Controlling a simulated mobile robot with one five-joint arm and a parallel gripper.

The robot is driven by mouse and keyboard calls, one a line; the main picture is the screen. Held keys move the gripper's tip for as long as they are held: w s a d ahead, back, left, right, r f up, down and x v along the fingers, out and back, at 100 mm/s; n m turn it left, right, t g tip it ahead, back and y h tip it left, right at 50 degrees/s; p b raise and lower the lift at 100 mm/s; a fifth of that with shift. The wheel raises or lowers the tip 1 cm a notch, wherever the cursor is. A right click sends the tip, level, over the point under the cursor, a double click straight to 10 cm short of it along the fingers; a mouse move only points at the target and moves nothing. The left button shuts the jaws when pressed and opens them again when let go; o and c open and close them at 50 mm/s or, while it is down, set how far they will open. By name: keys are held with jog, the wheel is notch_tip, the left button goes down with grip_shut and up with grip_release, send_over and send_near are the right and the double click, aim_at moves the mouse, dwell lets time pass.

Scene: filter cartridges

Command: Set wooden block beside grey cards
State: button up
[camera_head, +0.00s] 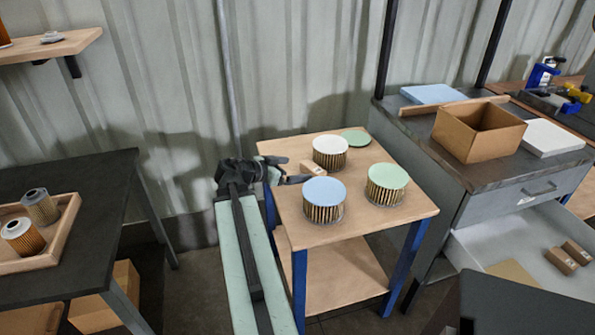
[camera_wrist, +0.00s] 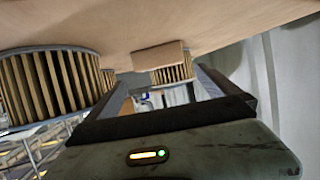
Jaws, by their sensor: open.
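A small wooden block (camera_head: 312,167) lies on the small wooden table, between the white-topped and blue-topped filters. My gripper (camera_head: 290,174) reaches in from the table's left edge, with its fingers just left of the block. In the wrist view my gripper (camera_wrist: 165,82) is open and empty. The wooden block (camera_wrist: 158,55) shows ahead, roughly between the fingers and apart from them. I cannot make out any grey cards in either view.
The small table (camera_head: 400,215) also holds a blue-topped filter (camera_head: 324,198), a white-topped filter (camera_head: 330,151), a green-topped filter (camera_head: 387,183) and a loose green disc (camera_head: 355,138). An open drawer (camera_head: 495,238) at the right holds two small blocks (camera_head: 561,260) and a tan sheet (camera_head: 513,272).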

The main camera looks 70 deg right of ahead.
aim_at(309, 169)
jog(key=shift+s+d+f, duration=0.2)
jog(key=shift+d+f, duration=0.25)
jog(key=shift+f, duration=0.05)
jog(key=shift+s+d+f, duration=0.2)
jog(key=shift+d+f, duration=0.25)
jog(key=shift+r, duration=0.2)
jog(key=b+x, duration=0.3)
jog(key=x, duration=0.4)
jog(key=shift+s+d, duration=0.2)
jog(key=shift+s, duration=0.1)
jog(key=shift+a, duration=0.1)
jog(key=c, duration=1.3)
notch_tip(309, 169, up, 24)
jog(key=p, duration=2.4)
